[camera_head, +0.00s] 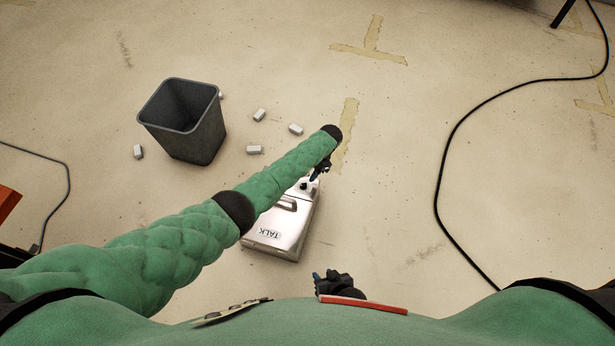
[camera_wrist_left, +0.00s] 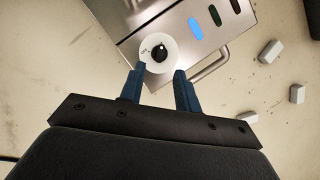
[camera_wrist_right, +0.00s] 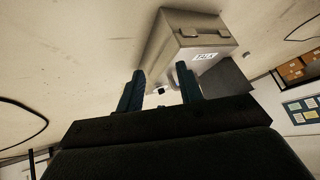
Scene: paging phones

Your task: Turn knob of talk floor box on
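The silver talk floor box (camera_head: 279,243) lies on the floor with its "TALK" label towards me in the head view. Its black knob (camera_wrist_left: 159,53) sits on a white round dial in the left wrist view. My left gripper (camera_wrist_left: 160,72) is open, with its fingertips just below the knob in that view; the left tip overlaps the dial's edge. No grip on the knob shows. In the head view my left gripper (camera_head: 320,170) is over the box's far end, and my arm hides part of the box. My right gripper (camera_wrist_right: 165,80) is open and empty, nearer my body.
A blue lit indicator (camera_wrist_left: 196,28) and a metal handle (camera_wrist_left: 208,66) are beside the knob. A dark bin (camera_head: 190,142) and several small white blocks (camera_head: 254,150) are left of the arm. A black cable (camera_head: 441,190) runs along the right. The floor right of the box is clear.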

